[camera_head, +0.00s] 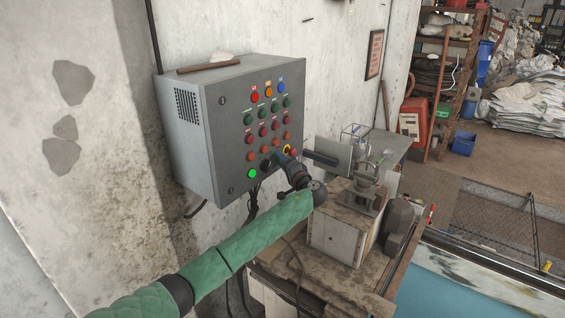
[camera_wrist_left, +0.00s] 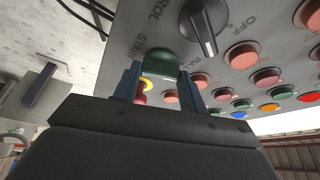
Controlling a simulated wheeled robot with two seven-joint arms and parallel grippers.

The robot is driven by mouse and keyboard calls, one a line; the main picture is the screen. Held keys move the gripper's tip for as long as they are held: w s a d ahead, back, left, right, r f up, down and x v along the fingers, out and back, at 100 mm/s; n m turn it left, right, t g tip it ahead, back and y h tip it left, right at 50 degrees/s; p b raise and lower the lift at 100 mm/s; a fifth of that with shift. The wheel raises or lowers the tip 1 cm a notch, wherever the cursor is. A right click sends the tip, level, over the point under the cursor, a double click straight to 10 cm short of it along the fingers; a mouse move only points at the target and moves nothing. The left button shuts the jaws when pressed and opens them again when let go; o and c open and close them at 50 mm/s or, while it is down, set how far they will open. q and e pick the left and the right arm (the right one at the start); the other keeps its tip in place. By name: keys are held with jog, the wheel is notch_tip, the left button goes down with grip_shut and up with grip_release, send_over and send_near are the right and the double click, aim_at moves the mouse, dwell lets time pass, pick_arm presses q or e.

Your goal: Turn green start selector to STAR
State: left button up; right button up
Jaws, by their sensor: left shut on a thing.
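The grey control panel (camera_head: 262,125) hangs on the wall in the head view, with rows of coloured buttons on its face. My left gripper (camera_head: 278,158) reaches the lower right part of that face. In the left wrist view my left gripper (camera_wrist_left: 160,82) has its two dark blue fingers on either side of the green start selector (camera_wrist_left: 162,65) and is shut on it. The fingers and arm hide the selector in the head view. The lettering beside it is partly cut off, so its setting cannot be read. My right gripper is not in view.
A black selector knob (camera_wrist_left: 205,30) stands close to the fingers. A red button with a yellow ring (camera_wrist_left: 144,88) is just behind one finger. A lit green button (camera_head: 252,174) is at the panel's lower left. A cluttered workbench (camera_head: 325,285) stands below the panel.

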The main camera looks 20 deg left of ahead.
pick_arm(q)
jog(key=shift+r+m+g+h+p, duration=0.1)
jog(key=shift+m+g+h+p, duration=0.55)
jog(key=shift+m+p, duration=1.25)
jog(key=shift+m+g+h+p, duration=0.65)
jog(key=shift+m+p, duration=0.7)
jog(key=shift+m, duration=0.95)
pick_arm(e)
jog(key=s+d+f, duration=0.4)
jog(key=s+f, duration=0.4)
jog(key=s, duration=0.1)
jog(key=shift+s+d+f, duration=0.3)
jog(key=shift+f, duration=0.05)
pick_arm(q)
jog(key=o, duration=1)
jog(key=shift+d, duration=0.1)
